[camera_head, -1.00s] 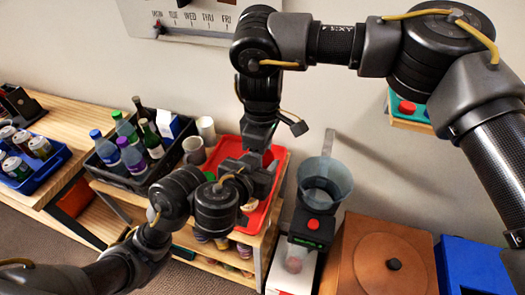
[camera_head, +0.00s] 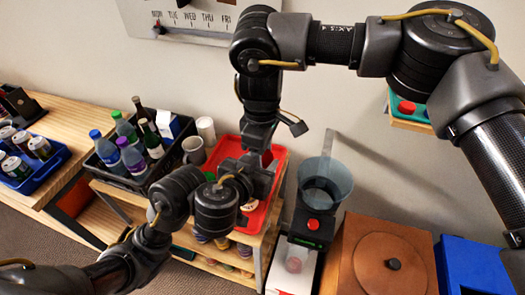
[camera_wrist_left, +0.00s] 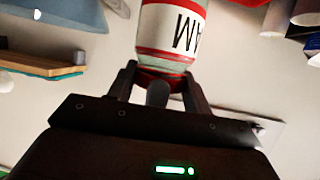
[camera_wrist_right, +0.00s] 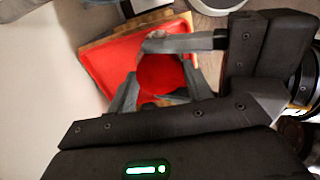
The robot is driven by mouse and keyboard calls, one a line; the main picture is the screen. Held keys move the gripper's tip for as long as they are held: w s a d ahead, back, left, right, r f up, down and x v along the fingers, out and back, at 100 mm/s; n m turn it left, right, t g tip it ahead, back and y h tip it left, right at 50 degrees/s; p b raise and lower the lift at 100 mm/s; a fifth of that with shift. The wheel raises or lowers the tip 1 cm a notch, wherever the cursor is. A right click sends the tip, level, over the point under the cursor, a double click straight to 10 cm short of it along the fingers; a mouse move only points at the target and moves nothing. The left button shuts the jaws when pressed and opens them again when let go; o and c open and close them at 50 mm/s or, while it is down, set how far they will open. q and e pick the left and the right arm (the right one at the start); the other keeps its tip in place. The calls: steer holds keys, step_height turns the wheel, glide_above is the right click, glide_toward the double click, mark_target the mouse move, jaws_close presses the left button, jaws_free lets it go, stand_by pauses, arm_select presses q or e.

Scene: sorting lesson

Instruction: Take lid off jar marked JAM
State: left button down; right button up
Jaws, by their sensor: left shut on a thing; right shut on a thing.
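The jar marked JAM (camera_wrist_left: 172,25) shows in the left wrist view, its label upside down with the letters AM visible, white between red bands. My left gripper (camera_wrist_left: 158,85) is shut on this jar; in the head view my left gripper (camera_head: 264,172) is over the red tray. My right gripper (camera_wrist_right: 160,88) comes from above and is shut on a round red lid (camera_wrist_right: 160,74), with the left gripper's fingers close beside it. Whether the lid is still seated on the jar is hidden.
A red tray (camera_head: 284,158) lies on the wooden shelf below the grippers. A dark crate of bottles (camera_head: 115,182) and cups (camera_head: 206,130) stand to its left. A blender-like machine (camera_head: 325,182), a brown box (camera_head: 350,268) and a blue box (camera_head: 465,260) stand to its right.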

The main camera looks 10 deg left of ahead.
steer(key=o, duration=1.1)
steer(key=shift+r, duration=0.1)
steer(key=shift+a+r, duration=0.1)
steer(key=shift+r, duration=2.1)
steer(key=shift+c, duration=0.2)
